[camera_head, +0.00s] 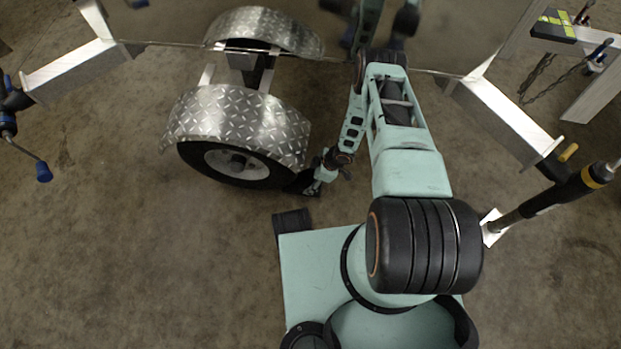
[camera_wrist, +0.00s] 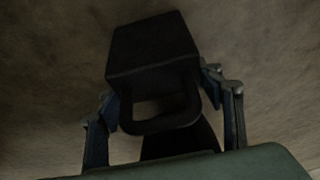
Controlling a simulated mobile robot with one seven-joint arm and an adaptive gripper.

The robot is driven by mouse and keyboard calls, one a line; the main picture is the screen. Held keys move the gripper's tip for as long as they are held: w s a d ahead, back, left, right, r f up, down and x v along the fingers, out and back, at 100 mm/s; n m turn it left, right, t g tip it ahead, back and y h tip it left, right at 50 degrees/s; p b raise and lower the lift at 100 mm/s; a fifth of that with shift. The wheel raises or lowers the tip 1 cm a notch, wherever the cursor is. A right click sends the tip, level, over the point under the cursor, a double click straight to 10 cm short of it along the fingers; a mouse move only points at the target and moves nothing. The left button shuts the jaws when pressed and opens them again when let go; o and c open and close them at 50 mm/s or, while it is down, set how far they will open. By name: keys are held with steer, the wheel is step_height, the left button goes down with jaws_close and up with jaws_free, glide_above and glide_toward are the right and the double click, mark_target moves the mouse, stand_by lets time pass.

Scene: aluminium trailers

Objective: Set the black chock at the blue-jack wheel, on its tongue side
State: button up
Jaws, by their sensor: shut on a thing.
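The black chock (camera_wrist: 150,45) with its looped handle is between the fingers of my gripper (camera_wrist: 168,112) in the wrist view. My gripper is shut on the handle end. In the head view my gripper (camera_head: 315,186) is low at the right side of the wheel (camera_head: 235,165), under a diamond-plate fender (camera_head: 240,115). The chock (camera_head: 304,181) shows there as a small dark shape close to the tyre's right edge. I cannot tell whether it touches the tyre or rests on the floor. A jack with blue parts (camera_head: 8,120) stands at the far left.
Another beam (camera_head: 70,72) juts out at the left. A second fender (camera_head: 265,30) shows behind the wheel. The floor left of my base is clear.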

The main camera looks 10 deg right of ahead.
mark_target(298, 180)
steer(key=shift+w+a, duration=0.25)
steer(key=shift+a, duration=0.7)
steer(key=shift+w+a, duration=0.25)
steer(key=shift+a, duration=0.7)
steer(key=o, duration=1.8)
steer(key=shift+s+r, duration=0.1)
steer(key=v, duration=1.2)
steer(key=shift+d, duration=0.3)
